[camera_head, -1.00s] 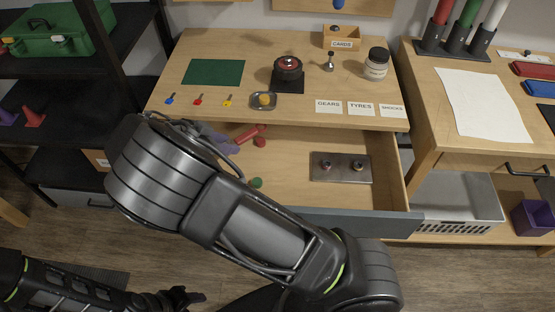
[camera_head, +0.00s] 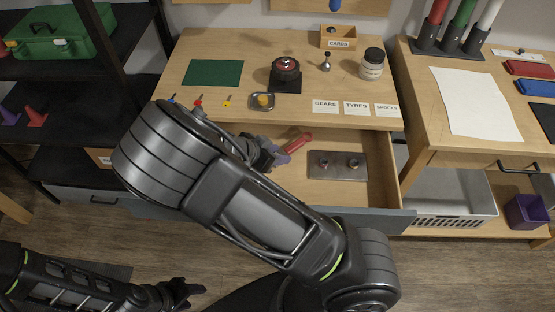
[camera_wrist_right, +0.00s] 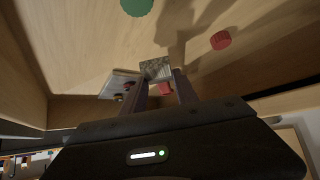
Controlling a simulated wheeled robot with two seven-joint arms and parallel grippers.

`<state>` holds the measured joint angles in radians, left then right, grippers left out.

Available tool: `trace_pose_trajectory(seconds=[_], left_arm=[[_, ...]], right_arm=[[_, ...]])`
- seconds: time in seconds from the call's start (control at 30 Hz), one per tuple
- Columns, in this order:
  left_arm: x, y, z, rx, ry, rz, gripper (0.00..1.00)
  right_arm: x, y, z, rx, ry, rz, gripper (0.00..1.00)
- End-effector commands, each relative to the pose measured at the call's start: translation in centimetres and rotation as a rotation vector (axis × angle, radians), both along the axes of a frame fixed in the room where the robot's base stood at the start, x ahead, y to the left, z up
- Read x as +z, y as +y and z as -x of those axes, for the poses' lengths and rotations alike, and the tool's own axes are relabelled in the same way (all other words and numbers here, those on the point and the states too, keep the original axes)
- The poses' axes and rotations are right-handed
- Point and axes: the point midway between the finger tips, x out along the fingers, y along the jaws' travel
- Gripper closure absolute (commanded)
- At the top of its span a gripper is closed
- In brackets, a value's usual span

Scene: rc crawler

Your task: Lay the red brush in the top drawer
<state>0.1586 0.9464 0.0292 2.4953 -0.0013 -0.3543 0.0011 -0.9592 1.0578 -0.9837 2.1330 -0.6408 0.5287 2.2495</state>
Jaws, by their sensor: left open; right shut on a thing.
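The top drawer (camera_head: 388,215) stands pulled open below the worktop. My right gripper (camera_head: 277,154) is over the drawer's inside and shut on the red brush (camera_head: 298,142). In the right wrist view, a red part of the brush (camera_wrist_right: 166,88) shows between the fingers, with a grey speckled end beyond it. I cannot tell whether the brush touches the drawer floor. My right arm hides the left part of the drawer in the head view. My left gripper (camera_head: 184,291) is open and empty, low in front of the cabinet.
A metal plate (camera_head: 323,173) with two small knobs lies in the drawer to the right of the brush. A green cap (camera_wrist_right: 136,6) and a red cap (camera_wrist_right: 221,40) lie on the drawer floor. Above is the worktop (camera_head: 205,47) with a green mat, small tray and label cards.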

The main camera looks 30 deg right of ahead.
Motion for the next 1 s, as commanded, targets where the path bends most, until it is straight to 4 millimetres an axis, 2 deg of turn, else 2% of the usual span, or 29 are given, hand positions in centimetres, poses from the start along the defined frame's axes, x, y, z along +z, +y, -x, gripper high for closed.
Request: trace_pose_trajectory(seconds=[0.2, 0.5, 0.9, 0.93, 1.0], left_arm=[[0.0, 0.0, 0.0, 0.0, 0.0, 0.0, 0.54], [0.3, 0.0, 0.0, 0.0, 0.0, 0.0, 0.54], [-0.3, 0.0, 0.0, 0.0, 0.0, 0.0, 0.54], [-0.1, 0.0, 0.0, 0.0, 0.0, 0.0, 0.54], [-0.1, 0.0, 0.0, 0.0, 0.0, 0.0, 0.54]], right_arm=[[-0.3, 0.0, 0.0, 0.0, 0.001, 0.001, 1.0], [-3.5, 0.0, 0.0, -0.001, 0.002, 0.001, 1.0], [-4.0, 0.0, 0.0, -0.001, 0.001, 0.0, 1.0], [-3.8, 0.0, 0.0, -0.001, 0.0, 0.0, 0.62], [-3.8, 0.0, 0.0, -0.001, 0.001, 0.0, 0.56]])
